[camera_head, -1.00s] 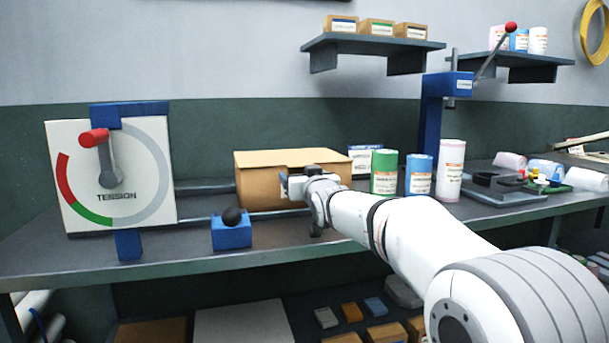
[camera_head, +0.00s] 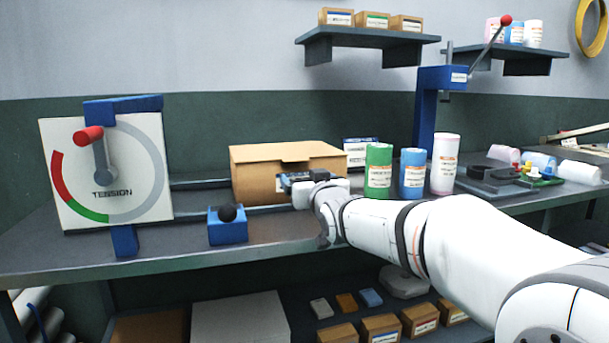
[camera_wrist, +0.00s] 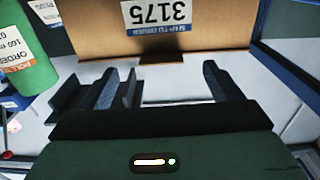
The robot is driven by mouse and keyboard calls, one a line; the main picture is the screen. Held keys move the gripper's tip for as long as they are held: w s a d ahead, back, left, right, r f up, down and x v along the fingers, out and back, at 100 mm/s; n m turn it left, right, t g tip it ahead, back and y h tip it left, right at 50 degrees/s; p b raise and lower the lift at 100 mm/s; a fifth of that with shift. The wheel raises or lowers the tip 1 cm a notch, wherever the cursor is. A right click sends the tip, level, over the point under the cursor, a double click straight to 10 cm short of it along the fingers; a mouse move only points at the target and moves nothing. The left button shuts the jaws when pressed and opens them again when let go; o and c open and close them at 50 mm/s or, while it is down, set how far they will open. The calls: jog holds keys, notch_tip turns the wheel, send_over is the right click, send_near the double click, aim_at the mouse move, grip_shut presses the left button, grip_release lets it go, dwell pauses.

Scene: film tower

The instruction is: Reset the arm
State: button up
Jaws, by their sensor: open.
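My arm (camera_head: 440,235) reaches in from the lower right of the head view. My gripper (camera_head: 290,181) is in front of the cardboard box (camera_head: 262,180) on the bench, to the left of the green canister (camera_head: 378,172). In the wrist view, the gripper (camera_wrist: 160,92) is open, with its two fingers apart and nothing between them. The box (camera_wrist: 200,45) with a label reading 3175 lies beyond the fingertips. Whether the fingers touch the box cannot be told.
A tension dial (camera_head: 104,170) with a red-tipped lever and a blue block with a black knob (camera_head: 228,224) stand at the left. Blue (camera_head: 413,174) and pink-white (camera_head: 445,164) canisters stand right of the green one. A blue lever press (camera_head: 428,110) rises behind.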

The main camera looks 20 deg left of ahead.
jog(key=s+d+r+m+g+h+p, duration=0.2)
jog(key=s+d+h+p, duration=0.2)
jog(key=d+p, duration=0.55)
jog(key=s+d+r+m+g+h+p, duration=0.1)
jog(key=s+d+r+g+h+p, duration=0.2)
jog(key=d+p, duration=0.65)
jog(key=s+d+m+g+h+p, duration=0.1)
jog(key=s+d+p, duration=0.3)
jog(key=s, duration=0.4)
jog(key=s+d+r+m+g+h+p, duration=0.1)
jog(key=s+d+g+p, duration=0.3)
jog(key=s, duration=0.5)
jog(key=s+d+m+g+p, duration=0.1)
jog(key=s+d+g+p, duration=0.2)
jog(key=s+d+p, duration=0.3)
jog(key=s+d, duration=0.1)
jog(key=s, duration=0.1)
jog(key=shift+s+r+h, duration=0.35)
jog(key=shift+s+h, duration=0.05)
